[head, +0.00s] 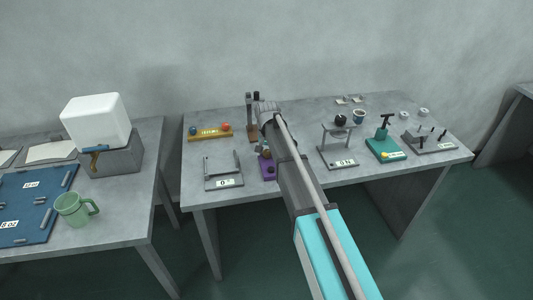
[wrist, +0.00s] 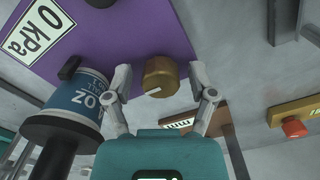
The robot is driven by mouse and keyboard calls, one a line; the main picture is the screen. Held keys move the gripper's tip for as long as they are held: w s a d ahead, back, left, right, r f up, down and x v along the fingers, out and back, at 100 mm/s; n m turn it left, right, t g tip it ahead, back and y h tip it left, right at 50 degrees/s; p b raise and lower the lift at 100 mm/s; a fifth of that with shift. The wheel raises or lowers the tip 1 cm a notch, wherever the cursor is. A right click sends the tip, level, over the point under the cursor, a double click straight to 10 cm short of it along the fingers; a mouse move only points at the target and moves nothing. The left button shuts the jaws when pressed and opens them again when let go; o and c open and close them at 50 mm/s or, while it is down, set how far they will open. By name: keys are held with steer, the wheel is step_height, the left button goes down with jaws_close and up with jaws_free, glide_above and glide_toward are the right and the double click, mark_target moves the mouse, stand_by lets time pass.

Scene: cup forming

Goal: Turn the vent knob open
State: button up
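My gripper (wrist: 161,84) is open, with one finger on each side of the knob and visible gaps between. In the head view the purple base (head: 269,173) is partly hidden behind my arm, and I cannot make out the fingertips there.
A blue-labelled canister with a black end (wrist: 72,108) stands close to my left finger in the wrist view. A yellow block with a red knob (wrist: 294,128) is at right. In the head view, a grey stand (head: 224,183) is left of the purple base, and a teal device (head: 384,149) is farther right.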

mark_target(267, 151)
steer(key=shift+n, duration=0.4)
steer(key=n, duration=0.8)
steer(key=shift+n, duration=0.3)
steer(key=n, duration=0.8)
steer(key=shift+n, duration=0.4)
step_height(267, 151, up, 14)
steer(key=p, duration=1.4)
steer(key=s+d+f+m+b, duration=0.3)
steer(key=s+d+m, duration=0.3)
steer(key=s+d, duration=0.4)
steer(key=s+d+f+m+b, duration=0.3)
steer(key=s+d+m, duration=0.4)
steer(key=s+d, duration=0.3)
steer(key=shift+s+d+f, duration=0.15)
steer(key=shift+s+f, duration=0.05)
steer(key=shift+s, duration=0.4)
